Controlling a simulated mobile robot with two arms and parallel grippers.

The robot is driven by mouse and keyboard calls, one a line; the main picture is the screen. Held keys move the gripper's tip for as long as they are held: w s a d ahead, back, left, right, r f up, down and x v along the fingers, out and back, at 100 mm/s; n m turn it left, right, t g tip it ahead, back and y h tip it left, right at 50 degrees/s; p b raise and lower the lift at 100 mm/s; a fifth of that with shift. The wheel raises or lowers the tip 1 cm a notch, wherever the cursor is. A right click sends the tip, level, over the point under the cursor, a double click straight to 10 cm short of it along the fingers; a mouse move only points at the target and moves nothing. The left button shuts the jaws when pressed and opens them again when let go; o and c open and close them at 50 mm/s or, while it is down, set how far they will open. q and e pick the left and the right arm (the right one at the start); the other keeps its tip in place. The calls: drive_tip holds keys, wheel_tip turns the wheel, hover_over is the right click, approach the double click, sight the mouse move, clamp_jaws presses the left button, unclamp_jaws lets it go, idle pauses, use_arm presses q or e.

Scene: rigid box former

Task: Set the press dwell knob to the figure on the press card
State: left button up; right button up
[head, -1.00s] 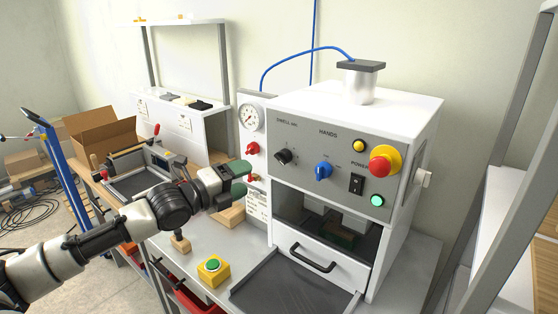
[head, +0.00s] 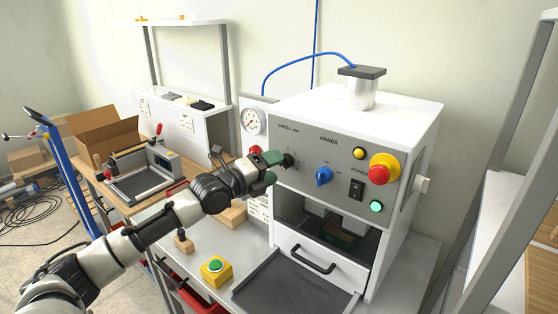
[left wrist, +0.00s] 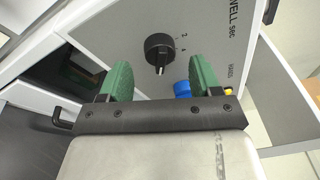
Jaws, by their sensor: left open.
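The black dwell knob (head: 288,160) is on the grey front panel of the press (head: 350,120), under the "DWELL sec" label. My left gripper (head: 274,168), with green fingers, is open just left of the knob in the head view. In the left wrist view the knob (left wrist: 159,48) shows ahead, between the two open fingertips (left wrist: 160,66), with a pale pointer mark and figures 2 and 4 beside it. I cannot tell whether the fingers touch it. The press card (head: 258,206), on the left side of the press, is partly hidden by my arm and unreadable.
A blue hands knob (head: 323,176), black power switch (head: 357,189), green lamp (head: 376,206) and red emergency stop (head: 384,168) share the panel. A pressure gauge (head: 253,121) is at its left. A yellow button box (head: 216,270) stands on the bench.

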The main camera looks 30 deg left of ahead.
use_arm(q)
drive_tip(key=shift+p+x, duration=0.3)
drive_tip(key=shift+x, duration=1)
drive_tip(key=shift+c, duration=0.2)
drive_tip(key=c, duration=0.9)
